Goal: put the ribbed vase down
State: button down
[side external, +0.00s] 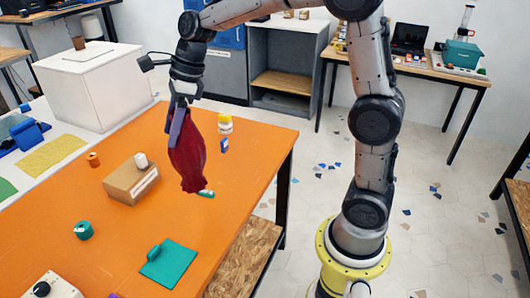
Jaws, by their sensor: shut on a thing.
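The ribbed vase (187,152) is dark red and hangs below my gripper (178,112), above the orange table. My gripper points down and is shut on the vase's upper part. The vase's lower end appears in front of the table surface, and I cannot tell how high above it the vase is. The far side of the vase and one finger are hidden.
The orange table (240,145) holds a cardboard box (131,184), a teal mat (168,262), a teal round piece (84,230), a yellow-and-white jar (225,124) and a small blue-purple block (224,146). A large white box (95,90) stands behind at left. The table's middle front is clear.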

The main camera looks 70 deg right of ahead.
jog(key=s+d+r+m+h, duration=0.1)
jog(key=s+d+m, duration=0.3)
jog(key=d, duration=0.5)
jog(key=s+d+m+t+h, duration=0.1)
jog(key=s+d+m, duration=0.2)
jog(key=s+d, duration=0.45)
jog(key=s+d+r+m+h, duration=0.1)
jog(key=s+d+m, duration=0.2)
jog(key=d, duration=0.7)
jog(key=w+d+f, duration=0.9)
jog(key=w+f, duration=0.1)
jog(key=f, duration=0.3)
jog(key=shift+f, duration=0.1)
jog(key=shift+c, duration=1)
grip_release()
jog(key=shift+f, duration=0.1)
